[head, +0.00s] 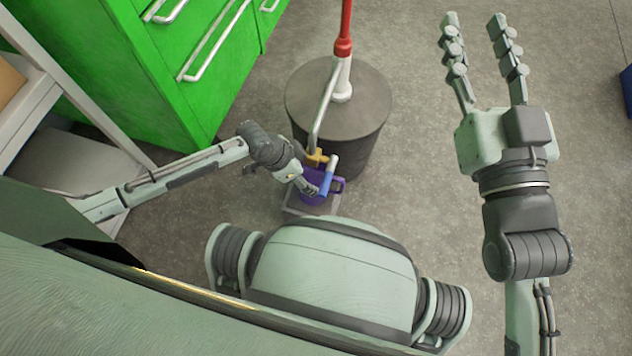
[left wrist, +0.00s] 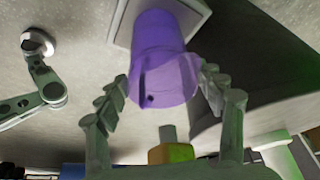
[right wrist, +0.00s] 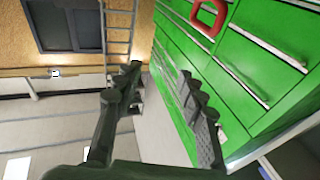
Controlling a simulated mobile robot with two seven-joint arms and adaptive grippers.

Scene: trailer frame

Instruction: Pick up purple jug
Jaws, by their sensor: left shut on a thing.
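The purple jug (head: 309,199) stands low on a small grey stand (head: 295,211), at the near side of the dark barrel. In the left wrist view the purple jug (left wrist: 165,62) fills the space between the fingers. My right gripper (head: 474,18) is open and empty, raised at the right. It also shows open in the right wrist view (right wrist: 160,70).
A dark barrel (head: 365,110) with a red and white pump (head: 342,75) stands just behind the jug. A yellow part (head: 315,157) is close to my left fingers. A green drawer cabinet (head: 165,65) is at upper left. Floor to the barrel's right is clear.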

